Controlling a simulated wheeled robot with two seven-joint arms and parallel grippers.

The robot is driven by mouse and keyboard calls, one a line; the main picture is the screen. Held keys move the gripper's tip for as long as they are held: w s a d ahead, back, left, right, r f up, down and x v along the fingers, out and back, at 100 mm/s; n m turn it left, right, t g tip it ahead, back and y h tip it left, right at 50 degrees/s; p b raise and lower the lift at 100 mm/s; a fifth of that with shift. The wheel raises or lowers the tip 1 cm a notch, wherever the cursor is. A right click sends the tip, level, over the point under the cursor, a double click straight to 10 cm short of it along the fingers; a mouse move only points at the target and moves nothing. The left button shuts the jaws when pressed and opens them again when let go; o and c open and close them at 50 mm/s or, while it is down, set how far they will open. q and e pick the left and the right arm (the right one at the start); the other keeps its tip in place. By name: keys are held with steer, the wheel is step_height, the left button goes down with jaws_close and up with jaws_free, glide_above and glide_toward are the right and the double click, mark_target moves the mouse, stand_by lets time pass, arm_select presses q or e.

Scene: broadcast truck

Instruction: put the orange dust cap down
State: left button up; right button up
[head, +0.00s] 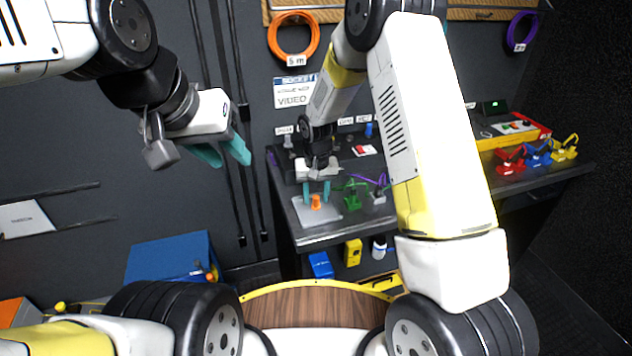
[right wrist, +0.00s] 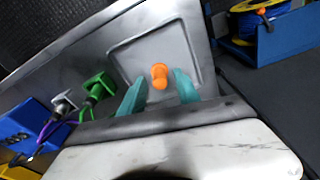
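The orange dust cap (head: 316,201) stands on the square grey tray (head: 331,232) at the near left corner of the bench. In the right wrist view the cap (right wrist: 160,75) is over the recessed tray (right wrist: 196,48), between and just beyond the teal fingertips. My right gripper (head: 316,190) points down at the tray. In the right wrist view its fingers (right wrist: 160,88) are apart, with a gap on each side of the cap. My left gripper (head: 230,160) is open and empty, in the air far left of the bench.
Right of the tray on the bench are a green connector (head: 352,201) and a grey connector (head: 379,194) with cables. Red (head: 510,163), blue (head: 537,157) and yellow (head: 565,150) connectors stand at the far right. A blue box (head: 170,258) is at the lower left.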

steer(key=s+d+r, duration=0.2)
steer(key=r, duration=0.7)
steer(key=s+d+r, duration=0.2)
steer(key=s+r, duration=0.1)
steer(key=r, duration=0.7)
steer(key=s+d+r+t, duration=0.1)
steer(key=s+d+r, duration=0.2)
steer(key=s, duration=0.4)
steer(key=s+d+r+t+y, duration=0.1)
steer(key=s+d+r+t, duration=0.1)
steer(key=s+r, duration=0.3)
steer(key=s+d+r+t+y, duration=0.1)
steer(key=s+d+r, duration=0.3)
steer(key=s, duration=0.5)
steer(key=shift+s+d+m+t, duration=0.25)
steer(key=shift+d+m+t, duration=0.15)
steer(key=shift+d, duration=0.2)
